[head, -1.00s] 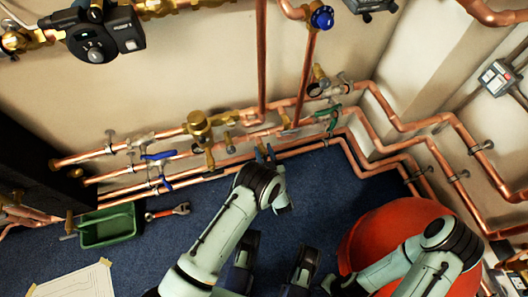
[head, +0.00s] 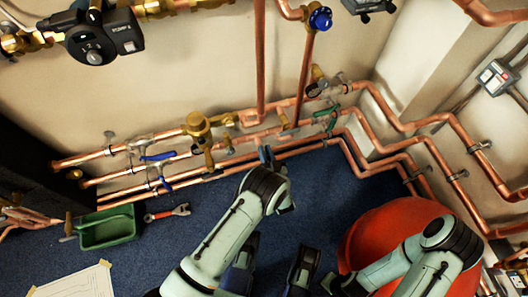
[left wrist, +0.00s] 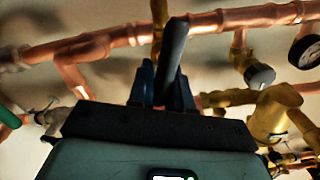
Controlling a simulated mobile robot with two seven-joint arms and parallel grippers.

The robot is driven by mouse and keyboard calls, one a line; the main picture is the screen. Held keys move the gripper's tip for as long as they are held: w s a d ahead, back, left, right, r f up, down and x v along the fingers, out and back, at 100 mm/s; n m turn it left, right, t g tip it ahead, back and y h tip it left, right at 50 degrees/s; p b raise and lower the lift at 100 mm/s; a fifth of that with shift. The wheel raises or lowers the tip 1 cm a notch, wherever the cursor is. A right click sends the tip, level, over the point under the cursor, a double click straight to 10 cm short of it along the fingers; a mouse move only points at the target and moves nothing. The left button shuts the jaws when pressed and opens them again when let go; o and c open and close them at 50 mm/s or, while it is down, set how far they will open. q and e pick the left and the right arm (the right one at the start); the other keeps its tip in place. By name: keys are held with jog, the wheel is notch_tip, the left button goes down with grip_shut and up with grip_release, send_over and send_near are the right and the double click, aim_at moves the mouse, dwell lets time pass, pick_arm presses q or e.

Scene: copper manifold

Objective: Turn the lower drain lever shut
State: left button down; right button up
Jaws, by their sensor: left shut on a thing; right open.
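My left gripper (head: 266,157) reaches the lower copper pipes near the wall, right of the brass valve. In the left wrist view its blue fingers (left wrist: 160,92) are shut on a dark bar-shaped handle, which I take as the lower drain lever (left wrist: 174,50). The lever stands up between the fingers, slightly tilted, and overlaps the copper pipe behind it. In the head view the gripper hides most of the lever. My right gripper (head: 272,268) appears open and empty at the bottom of the head view, apart from the pipes and partly behind my left arm.
A brass valve (head: 198,128) and blue levers (head: 158,156) sit left of my left gripper; green handles (head: 328,112) sit right. A green tray (head: 107,228) and red wrench (head: 168,213) lie on the blue floor. A red round object (head: 385,225) stands at right.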

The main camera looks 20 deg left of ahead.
pick_arm(q)
jog(key=shift+w+d+f+m, duration=0.2)
jog(key=shift+f+m, duration=0.25)
jog(key=shift+m, duration=2)
jog(key=shift+w+d+f+m, duration=0.1)
jog(key=shift+d+f+m, duration=0.3)
jog(key=shift+m, duration=2)
jog(key=shift+w+d+f+m, duration=0.15)
jog(key=shift+f+m, duration=0.4)
jog(key=shift+m, duration=1.9)
pick_arm(e)
jog(key=shift+s+f, duration=0.1)
jog(key=shift+s, duration=0.1)
pick_arm(q)
jog(key=shift+s, duration=0.1)
jog(key=c, duration=1.1)
grip_release()
jog(key=p+v, duration=0.2)
jog(key=v, duration=1)
jog(key=shift+p, duration=0.4)
pick_arm(e)
jog(key=w+r+t, duration=0.1)
jog(key=w+r, duration=0.2)
jog(key=w, duration=0.2)
jog(key=shift+w+a+t, duration=0.3)
jog(key=shift+w+t, duration=0.1)
jog(key=shift+r, duration=0.1)
